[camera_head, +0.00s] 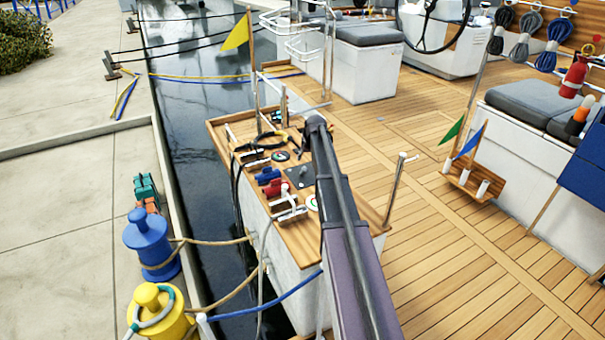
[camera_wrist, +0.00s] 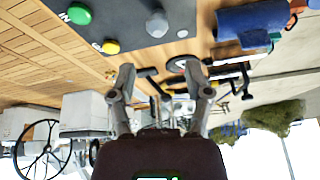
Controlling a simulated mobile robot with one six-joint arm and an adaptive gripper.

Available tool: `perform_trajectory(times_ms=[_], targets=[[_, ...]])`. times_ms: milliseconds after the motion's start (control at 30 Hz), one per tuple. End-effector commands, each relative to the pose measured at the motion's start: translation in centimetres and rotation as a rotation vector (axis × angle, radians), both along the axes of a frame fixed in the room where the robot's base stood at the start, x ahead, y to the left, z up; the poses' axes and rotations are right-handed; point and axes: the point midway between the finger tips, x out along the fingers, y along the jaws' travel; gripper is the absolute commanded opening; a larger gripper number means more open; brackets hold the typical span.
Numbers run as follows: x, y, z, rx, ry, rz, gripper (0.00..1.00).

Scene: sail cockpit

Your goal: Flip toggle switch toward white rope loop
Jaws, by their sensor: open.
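A dark grey panel (camera_head: 299,178) is set in the wooden top of the cockpit console. It shows larger in the wrist view (camera_wrist: 128,24), with a short grey metal knob (camera_wrist: 157,22), probably the toggle switch, standing on it. Its lean is hard to tell. A green button (camera_wrist: 78,13) and a yellow button (camera_wrist: 110,46) sit beside it. My gripper (camera_wrist: 161,75) is open and empty, its fingertips apart and clear of the knob. In the head view my arm hides part of the console and most of the gripper. I cannot clearly identify a white rope loop.
Blue (camera_head: 268,175) and red (camera_head: 274,188) fittings and a white bracket (camera_head: 288,209) stand close to the panel. A black and yellow tool (camera_head: 262,140) lies farther back. A metal post (camera_head: 396,190) rises at the console's right. The deck (camera_head: 450,260) to the right is open.

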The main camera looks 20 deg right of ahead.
Motion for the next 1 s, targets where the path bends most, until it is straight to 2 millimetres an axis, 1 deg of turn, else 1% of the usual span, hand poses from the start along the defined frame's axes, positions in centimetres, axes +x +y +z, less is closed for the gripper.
perform_trajectory(times_ms=[33, 100, 800, 1000], targets=[[0.3, 0.0, -0.8, 0.000, 0.000, 0.000, 0.64], [0.5, 0.0, -1.3, 0.000, 0.000, 0.000, 0.64], [2.7, 0.0, -6.6, 0.000, 0.000, 0.001, 0.64], [3.2, -0.1, -7.8, 0.000, 0.000, 0.001, 0.64]])
